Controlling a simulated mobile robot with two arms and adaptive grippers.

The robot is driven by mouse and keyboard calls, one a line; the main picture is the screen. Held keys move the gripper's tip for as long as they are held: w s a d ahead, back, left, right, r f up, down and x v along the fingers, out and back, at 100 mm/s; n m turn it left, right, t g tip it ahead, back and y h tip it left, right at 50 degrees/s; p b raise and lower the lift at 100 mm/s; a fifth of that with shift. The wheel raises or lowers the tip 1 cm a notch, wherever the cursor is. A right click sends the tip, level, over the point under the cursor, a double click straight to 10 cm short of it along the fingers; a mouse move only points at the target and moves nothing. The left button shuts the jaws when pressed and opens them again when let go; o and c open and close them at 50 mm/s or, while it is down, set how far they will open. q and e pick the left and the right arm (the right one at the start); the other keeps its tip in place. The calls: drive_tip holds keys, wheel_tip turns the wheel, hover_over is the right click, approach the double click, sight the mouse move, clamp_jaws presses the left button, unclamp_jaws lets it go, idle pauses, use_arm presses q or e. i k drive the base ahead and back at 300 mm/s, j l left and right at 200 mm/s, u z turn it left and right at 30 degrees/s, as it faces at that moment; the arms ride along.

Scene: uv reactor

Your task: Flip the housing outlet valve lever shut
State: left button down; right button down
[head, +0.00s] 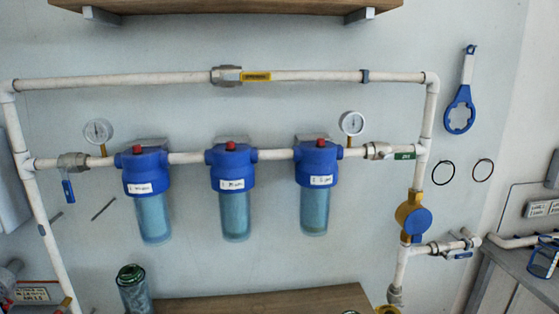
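Three blue-headed filter housings hang in a row on a white pipe: the left housing (147,195), the middle housing (232,190) and the right housing (316,185). Right of them is a metal valve (377,150) with a green lever (405,155), lying roughly along the pipe; it appears to be the housing outlet valve. Left of the housings, another valve (73,162) has a blue lever (68,190) hanging down across the pipe. The top pipe's valve (227,75) has a yellow lever (256,76) along the pipe. Neither gripper is in view.
Two gauges, left (98,132) and right (352,123), rise above the pipe. A yellow and blue fitting (413,217) sits below the green lever's side. A blue wrench (461,95) hangs at right. A green-capped jar (133,288) stands beside a wooden surface (265,303).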

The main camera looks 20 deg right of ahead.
sight(397, 156)
drive_tip(key=z, duration=1.25)
